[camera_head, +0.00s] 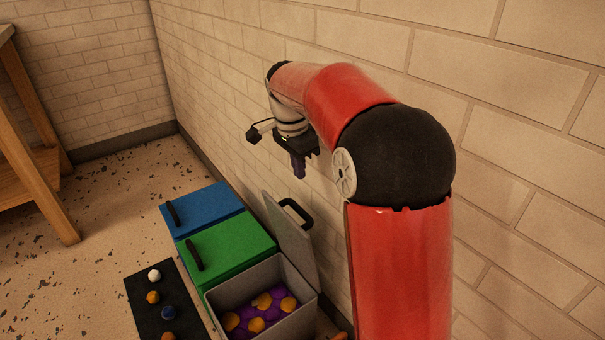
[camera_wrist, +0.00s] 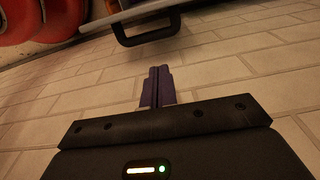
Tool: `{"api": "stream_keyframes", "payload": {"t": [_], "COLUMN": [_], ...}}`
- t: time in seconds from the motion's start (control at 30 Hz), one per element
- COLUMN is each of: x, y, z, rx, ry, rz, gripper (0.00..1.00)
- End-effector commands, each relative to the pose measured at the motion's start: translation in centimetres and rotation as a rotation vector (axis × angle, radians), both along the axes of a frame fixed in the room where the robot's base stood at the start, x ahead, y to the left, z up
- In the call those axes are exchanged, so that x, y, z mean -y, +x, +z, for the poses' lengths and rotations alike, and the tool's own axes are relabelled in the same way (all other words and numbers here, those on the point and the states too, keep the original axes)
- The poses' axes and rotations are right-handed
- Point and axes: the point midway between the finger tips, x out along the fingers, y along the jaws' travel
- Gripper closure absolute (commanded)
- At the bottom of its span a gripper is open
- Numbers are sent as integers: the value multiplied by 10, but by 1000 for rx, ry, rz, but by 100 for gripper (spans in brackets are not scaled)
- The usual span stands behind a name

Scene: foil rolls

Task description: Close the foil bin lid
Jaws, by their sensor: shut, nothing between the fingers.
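The grey foil bin (camera_head: 264,292) stands open by the wall, with purple and orange balls inside. Its grey lid (camera_head: 289,236) is raised almost upright on the wall side, with a black handle (camera_head: 296,212) at its top. In the wrist view the handle (camera_wrist: 147,40) and part of the lid (camera_wrist: 140,12) show at the top, beyond the fingertips. My gripper (camera_head: 299,177) is above the lid, near the wall, apart from the handle. It is shut and empty; its purple fingers (camera_wrist: 157,72) are together in the wrist view.
A green-lidded bin (camera_head: 232,247) and a blue-lidded bin (camera_head: 208,209) stand closed beside the grey bin. A black mat (camera_head: 148,292) with several small balls lies on the floor to the left. The brick wall (camera_head: 230,95) is close to my arm. A wooden table (camera_head: 40,170) stands at far left.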

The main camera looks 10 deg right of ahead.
Motion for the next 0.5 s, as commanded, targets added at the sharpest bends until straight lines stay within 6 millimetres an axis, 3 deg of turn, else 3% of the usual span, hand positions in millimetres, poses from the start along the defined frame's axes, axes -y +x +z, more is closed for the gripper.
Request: {"api": "stream_keyframes", "payload": {"t": [0.3,0.5], "x": [7,9], "y": [2,3], "z": [-59,-81], "rx": [-4,-1], "ry": [1,1], "rz": [1,2], "gripper": [100,100]}}
